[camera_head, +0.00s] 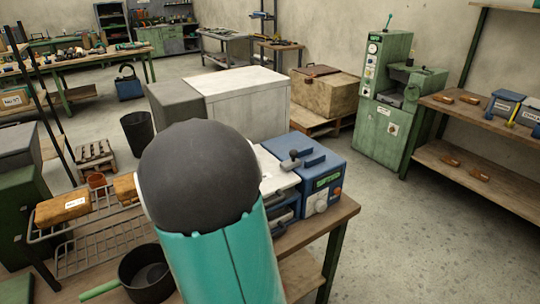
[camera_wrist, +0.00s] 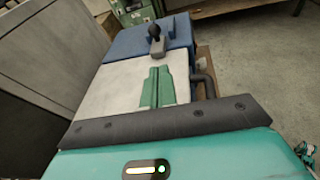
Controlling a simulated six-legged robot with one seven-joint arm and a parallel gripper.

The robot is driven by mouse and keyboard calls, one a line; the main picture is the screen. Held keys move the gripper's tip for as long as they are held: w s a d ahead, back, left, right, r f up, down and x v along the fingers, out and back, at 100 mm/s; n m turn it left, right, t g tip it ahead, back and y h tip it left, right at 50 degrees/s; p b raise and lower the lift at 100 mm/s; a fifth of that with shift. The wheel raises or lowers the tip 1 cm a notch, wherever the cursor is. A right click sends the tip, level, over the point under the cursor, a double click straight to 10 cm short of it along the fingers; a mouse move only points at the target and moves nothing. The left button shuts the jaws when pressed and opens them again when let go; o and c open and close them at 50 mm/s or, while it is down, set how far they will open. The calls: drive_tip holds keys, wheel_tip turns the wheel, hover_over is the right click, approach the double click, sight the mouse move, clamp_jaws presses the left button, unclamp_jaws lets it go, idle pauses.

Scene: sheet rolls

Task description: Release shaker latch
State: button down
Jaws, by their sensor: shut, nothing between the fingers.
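The shaker is a blue machine (camera_head: 318,172) with a pale top plate, a small display and knobs, on the wooden bench. Its latch appears to be the dark-knobbed upright lever (camera_head: 291,158). The lever (camera_wrist: 155,38) stands on the blue far part of the shaker (camera_wrist: 125,42) in the wrist view. My gripper (camera_wrist: 159,68) shows as two green fingers, shut side by side with nothing between them. They appear over the pale plate (camera_wrist: 112,88), with their tips just below the lever in the picture and no visible contact. My arm hides the gripper in the head view.
A wire rack (camera_head: 100,245) with boxes and a dark pot (camera_head: 147,275) are left of my arm on the bench (camera_head: 335,215). A large pale cabinet (camera_head: 245,100) stands behind the shaker. Open floor (camera_head: 425,235) lies to the right.

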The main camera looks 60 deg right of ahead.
drive_tip(key=shift+w+d+n+h, duration=0.1)
drive_tip(key=shift+d+n+h, duration=0.4)
drive_tip(key=shift+d, duration=0.45)
drive_tip(key=shift+f, duration=0.1)
approach(296, 152)
drive_tip(key=d, duration=0.2)
drive_tip(key=d+f, duration=0.2)
drive_tip(key=d, duration=0.1)
drive_tip(key=shift+d, duration=0.3)
drive_tip(key=shift+d, duration=0.1)
drive_tip(key=s+d, duration=0.2)
drive_tip(key=d, duration=0.1)
drive_tip(key=shift+d+f, duration=0.1)
drive_tip(key=shift+d, duration=0.05)
drive_tip(key=shift+s+d, duration=0.25)
drive_tip(key=shift+r, duration=0.2)
